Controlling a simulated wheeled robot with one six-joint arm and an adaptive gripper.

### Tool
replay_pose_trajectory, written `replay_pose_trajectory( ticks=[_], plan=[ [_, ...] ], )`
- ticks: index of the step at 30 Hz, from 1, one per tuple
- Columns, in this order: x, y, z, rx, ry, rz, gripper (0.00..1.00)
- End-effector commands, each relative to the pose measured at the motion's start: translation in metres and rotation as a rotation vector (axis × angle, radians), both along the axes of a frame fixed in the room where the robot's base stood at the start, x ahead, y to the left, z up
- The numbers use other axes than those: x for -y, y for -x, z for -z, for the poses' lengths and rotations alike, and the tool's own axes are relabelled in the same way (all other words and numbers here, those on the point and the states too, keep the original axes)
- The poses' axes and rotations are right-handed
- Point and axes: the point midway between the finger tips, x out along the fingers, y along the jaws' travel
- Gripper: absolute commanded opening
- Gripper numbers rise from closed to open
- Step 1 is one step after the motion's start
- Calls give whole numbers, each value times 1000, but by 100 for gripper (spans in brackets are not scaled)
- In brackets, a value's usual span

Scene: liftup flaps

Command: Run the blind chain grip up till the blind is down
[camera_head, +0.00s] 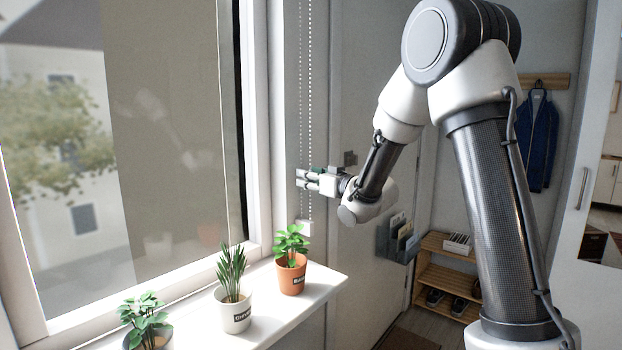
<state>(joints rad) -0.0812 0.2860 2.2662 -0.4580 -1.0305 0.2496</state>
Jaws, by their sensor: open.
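A separate grip on the chain is not clear to see. A plain grey-beige area (165,120) shows in the window; I cannot tell whether it is the blind.
A white sill (318,287) below the window carries plants in an orange pot (291,275), a white pot (233,312) and a dark pot (148,338). A door (362,110) is behind the gripper. A wooden shoe rack (440,272) stands farther back.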

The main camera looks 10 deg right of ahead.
Motion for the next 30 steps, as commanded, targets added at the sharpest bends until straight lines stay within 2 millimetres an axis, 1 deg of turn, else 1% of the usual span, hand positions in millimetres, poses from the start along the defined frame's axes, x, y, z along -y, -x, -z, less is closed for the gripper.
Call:
replay_pose_trajectory(
  ticks=[1, 7, 14, 17, 20, 23, 26, 27, 29, 30],
  plan=[
    [0, 0, 0, 0, 0, 0, 37],
    [0, 0, 0, 0, 0, 0, 1],
    [0, 0, -1, 0, 0, 0, 0],
    [0, 0, -6, 1, 0, 0, 0],
    [0, 1, -17, 4, 0, -1, 0],
    [0, 1, -37, 6, -1, 0, 0],
    [0, 1, -64, 9, 0, 0, 0],
    [0, 1, -77, 11, -1, 0, 0],
    [0, 1, -97, 10, -1, 0, 0],
    [0, 1, -111, 11, 0, 0, 0]
  ],
)
